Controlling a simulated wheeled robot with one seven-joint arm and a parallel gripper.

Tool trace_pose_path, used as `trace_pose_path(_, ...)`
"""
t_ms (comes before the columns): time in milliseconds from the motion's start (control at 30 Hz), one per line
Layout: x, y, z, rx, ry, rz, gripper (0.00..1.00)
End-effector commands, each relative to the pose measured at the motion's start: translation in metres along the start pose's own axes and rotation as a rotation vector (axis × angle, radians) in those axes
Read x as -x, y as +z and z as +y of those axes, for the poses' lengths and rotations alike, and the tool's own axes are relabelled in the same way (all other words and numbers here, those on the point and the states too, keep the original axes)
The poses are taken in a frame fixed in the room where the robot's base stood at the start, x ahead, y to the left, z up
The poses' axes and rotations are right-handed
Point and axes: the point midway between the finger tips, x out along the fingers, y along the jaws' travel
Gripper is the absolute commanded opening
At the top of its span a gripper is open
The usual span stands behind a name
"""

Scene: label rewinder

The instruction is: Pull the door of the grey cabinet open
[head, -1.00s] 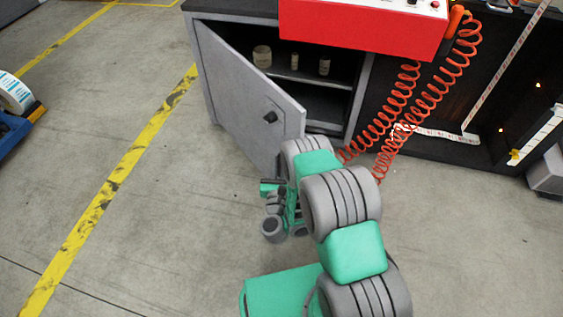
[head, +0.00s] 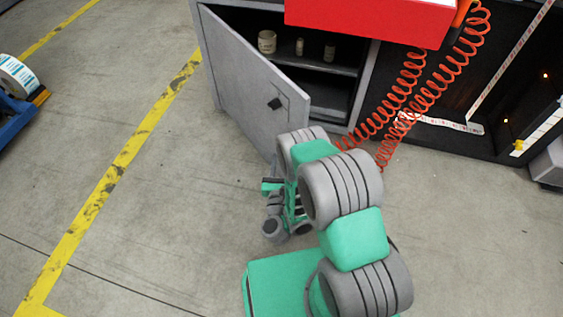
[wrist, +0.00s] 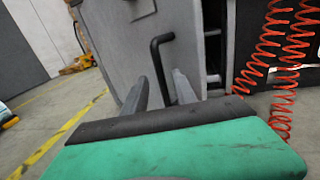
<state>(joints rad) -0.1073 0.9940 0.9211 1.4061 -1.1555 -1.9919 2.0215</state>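The grey cabinet (head: 208,62) stands at the top of the head view. Its door (head: 245,85) is swung part way open, hinged at the left, with dark shelves showing behind it. A black handle (head: 275,103) sits near the door's free edge. In the wrist view the door (wrist: 120,60) fills the middle, and the bent black handle (wrist: 160,58) hangs just ahead of my gripper (wrist: 161,76). The two fingers are apart, with the handle's lower end appearing between them; contact is unclear. In the head view my arm hides the fingers and the door's lower right corner.
Small containers (head: 267,41) stand on the cabinet shelf. A red box (head: 370,20) sits above, and coiled orange hoses (head: 410,100) hang right of the door, close to my arm. The floor (head: 180,190) left of the door is clear, crossed by a yellow line (head: 133,140).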

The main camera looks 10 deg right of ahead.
Motion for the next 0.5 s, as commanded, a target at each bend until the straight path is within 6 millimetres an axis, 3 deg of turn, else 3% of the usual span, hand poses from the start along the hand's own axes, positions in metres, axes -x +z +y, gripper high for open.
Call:
trace_pose_path(200,0.019,0.001,0.001,-0.001,0.001,-0.003,0.34)
trace_pose_path(500,0.029,0.001,0.000,0.000,0.001,-0.001,0.34)
